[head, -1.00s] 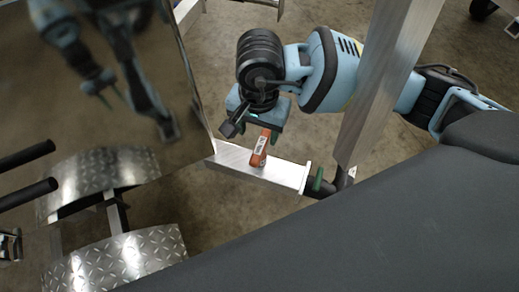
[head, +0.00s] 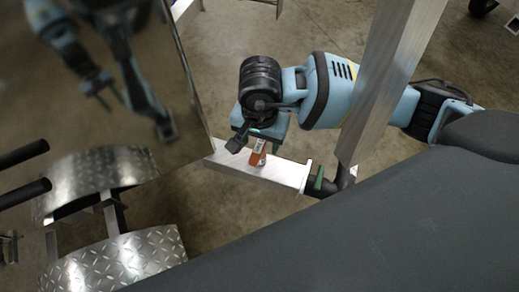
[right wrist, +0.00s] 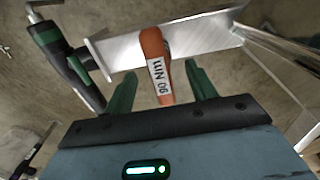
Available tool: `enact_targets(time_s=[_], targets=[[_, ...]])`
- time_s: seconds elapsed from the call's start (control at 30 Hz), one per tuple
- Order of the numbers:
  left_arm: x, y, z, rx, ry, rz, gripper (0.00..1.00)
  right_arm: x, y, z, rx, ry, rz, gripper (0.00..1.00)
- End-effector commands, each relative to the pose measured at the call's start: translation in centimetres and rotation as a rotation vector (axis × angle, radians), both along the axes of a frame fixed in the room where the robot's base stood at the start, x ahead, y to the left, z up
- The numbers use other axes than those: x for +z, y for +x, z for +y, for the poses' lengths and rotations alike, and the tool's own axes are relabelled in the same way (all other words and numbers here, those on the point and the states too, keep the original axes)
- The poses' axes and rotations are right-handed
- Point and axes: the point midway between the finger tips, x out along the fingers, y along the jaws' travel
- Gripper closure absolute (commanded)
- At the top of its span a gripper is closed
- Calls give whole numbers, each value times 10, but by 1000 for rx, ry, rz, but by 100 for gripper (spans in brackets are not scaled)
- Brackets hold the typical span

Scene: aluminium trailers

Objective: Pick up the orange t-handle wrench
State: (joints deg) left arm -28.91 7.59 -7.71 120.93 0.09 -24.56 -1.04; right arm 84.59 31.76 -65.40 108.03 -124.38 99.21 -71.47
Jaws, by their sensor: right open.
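The orange t-handle wrench (head: 257,156) is on the silver beam (head: 282,174), partly hidden by my right gripper (head: 257,140) in the head view. In the right wrist view its orange body (right wrist: 153,45) carries a white label reading "90 Nm". My right gripper (right wrist: 160,72) is open, with one green finger on each side of the wrench's lower part. Gaps show between the fingers and the wrench, so it is not gripped. My left gripper is not in view.
A green and black tool or handle (right wrist: 66,62) lies beside the beam's end; its green part shows in the head view (head: 319,176). An upright metal post (head: 385,80) stands by my right arm. A shiny trailer panel (head: 100,90) and tread-plate fenders (head: 115,262) are at left.

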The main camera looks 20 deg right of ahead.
Motion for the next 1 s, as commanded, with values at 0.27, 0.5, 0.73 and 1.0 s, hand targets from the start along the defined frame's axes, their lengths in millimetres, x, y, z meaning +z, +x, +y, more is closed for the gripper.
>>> enact_targets(time_s=[0.27, 0.5, 0.73, 1.0], targets=[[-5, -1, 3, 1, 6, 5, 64, -18, 0, 1, -1, 3, -1, 44], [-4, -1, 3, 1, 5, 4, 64, -18, 0, 1, -1, 4, -1, 62], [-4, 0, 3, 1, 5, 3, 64, -18, 0, 1, -1, 4, -1, 92], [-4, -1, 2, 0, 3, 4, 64, -17, 0, 1, -1, 4, -3, 100]])
